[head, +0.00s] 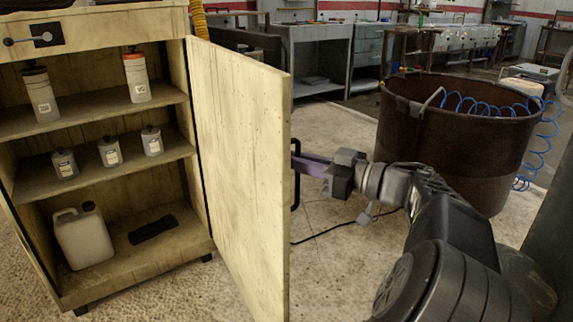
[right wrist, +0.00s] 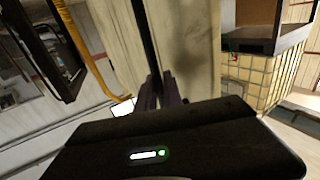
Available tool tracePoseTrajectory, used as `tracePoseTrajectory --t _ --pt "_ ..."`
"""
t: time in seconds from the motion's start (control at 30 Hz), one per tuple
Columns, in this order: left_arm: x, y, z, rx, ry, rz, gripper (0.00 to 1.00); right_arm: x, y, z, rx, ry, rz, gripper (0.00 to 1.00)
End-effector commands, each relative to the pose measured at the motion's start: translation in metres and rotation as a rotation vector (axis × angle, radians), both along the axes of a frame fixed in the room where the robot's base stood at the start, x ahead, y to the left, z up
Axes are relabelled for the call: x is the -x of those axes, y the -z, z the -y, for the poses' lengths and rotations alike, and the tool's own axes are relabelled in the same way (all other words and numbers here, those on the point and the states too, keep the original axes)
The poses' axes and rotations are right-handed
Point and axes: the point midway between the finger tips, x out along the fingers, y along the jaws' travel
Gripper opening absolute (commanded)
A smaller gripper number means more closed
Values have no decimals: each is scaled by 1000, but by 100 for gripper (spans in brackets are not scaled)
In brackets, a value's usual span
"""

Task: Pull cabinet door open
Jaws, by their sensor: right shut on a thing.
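The cabinet (head: 205,292) stands at the left in the head view, its shelves exposed. Its cream door (head: 240,150) stands wide open, swung out toward me. A black bar handle (head: 295,176) is on the door's outer face, partly hidden behind the door's edge. My right gripper (head: 308,165) is at the handle with its purple fingers, shut on it. In the right wrist view the fingers (right wrist: 160,92) close around the dark handle bar (right wrist: 148,45) beside the pale door surface (right wrist: 188,40). My left gripper is not in view.
Shelves hold several labelled bottles (head: 137,78) and a white jug (head: 83,238). A large brown drum (head: 445,140) with a blue coiled hose (head: 520,105) stands to the right of the door. Floor (head: 335,240) between door and drum is mostly clear, with a black cable. Workbenches (head: 318,55) line the back.

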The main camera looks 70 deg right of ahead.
Motion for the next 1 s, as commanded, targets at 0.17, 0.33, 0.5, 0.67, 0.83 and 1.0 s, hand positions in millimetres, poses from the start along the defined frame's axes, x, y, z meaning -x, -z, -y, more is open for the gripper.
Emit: tracePoseTrajectory --t 0.17,0.33,0.5,0.67,0.83,1.0 --pt "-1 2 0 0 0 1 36 5 1 -1 -4 -1 3 0" --pt "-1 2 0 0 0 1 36 5 1 -1 -5 0 1 0" --pt "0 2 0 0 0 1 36 6 2 -1 -6 0 0 14" --pt "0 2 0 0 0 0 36 5 2 -1 -5 0 -1 27" --pt "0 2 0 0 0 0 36 5 2 -1 -4 0 -1 33" --pt "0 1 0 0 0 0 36 6 2 -1 -3 0 0 33"
